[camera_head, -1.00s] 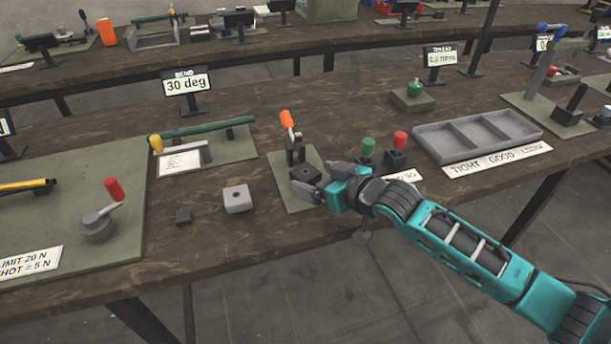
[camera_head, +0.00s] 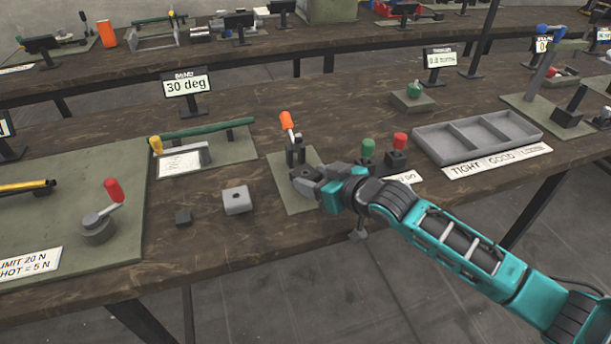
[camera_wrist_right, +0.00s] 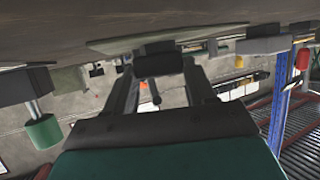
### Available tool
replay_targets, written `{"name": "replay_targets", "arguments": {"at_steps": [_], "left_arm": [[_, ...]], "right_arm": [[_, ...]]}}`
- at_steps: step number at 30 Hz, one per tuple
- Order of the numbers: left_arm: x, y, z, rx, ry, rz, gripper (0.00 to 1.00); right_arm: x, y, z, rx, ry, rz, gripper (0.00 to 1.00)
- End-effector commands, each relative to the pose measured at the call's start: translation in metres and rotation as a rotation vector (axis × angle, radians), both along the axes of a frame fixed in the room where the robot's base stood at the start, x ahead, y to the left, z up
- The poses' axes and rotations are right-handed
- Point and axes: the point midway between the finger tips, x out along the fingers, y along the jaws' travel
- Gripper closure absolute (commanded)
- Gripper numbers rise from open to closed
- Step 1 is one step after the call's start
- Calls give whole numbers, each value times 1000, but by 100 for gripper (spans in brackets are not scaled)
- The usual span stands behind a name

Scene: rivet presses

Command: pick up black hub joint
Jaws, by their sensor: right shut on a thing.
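My right gripper (camera_head: 306,178) reaches in from the right, low over the green mat of the small press with the orange handle. In the right wrist view its two fingers (camera_wrist_right: 160,85) close on a dark block at their tips, which looks like the black hub joint (camera_wrist_right: 157,62). In the head view the fingers hide most of that block, and I cannot tell whether it touches the mat. My left gripper is not in view.
The orange-handled press (camera_head: 294,150) stands just behind my right gripper. Green (camera_head: 368,147) and red (camera_head: 400,141) knobs stand close to its right. A grey three-part tray (camera_head: 430,147) lies further right. The table front left of the mat is mostly clear.

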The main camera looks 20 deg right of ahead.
Motion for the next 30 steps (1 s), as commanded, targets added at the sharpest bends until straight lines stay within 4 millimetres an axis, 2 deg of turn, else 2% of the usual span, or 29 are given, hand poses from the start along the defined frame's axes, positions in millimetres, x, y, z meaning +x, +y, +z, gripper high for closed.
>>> {"name": "replay_targets", "arguments": {"at_steps": [8, 14, 20, 30], "left_arm": [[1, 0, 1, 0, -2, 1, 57], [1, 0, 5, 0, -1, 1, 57], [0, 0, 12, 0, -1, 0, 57], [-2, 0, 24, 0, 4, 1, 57]], "right_arm": [[0, 0, 2, 0, -1, 0, 75], [1, 0, 21, 0, -5, 0, 75], [1, 0, 61, 0, -7, 1, 75], [0, 0, 147, 0, -7, 1, 75]]}}
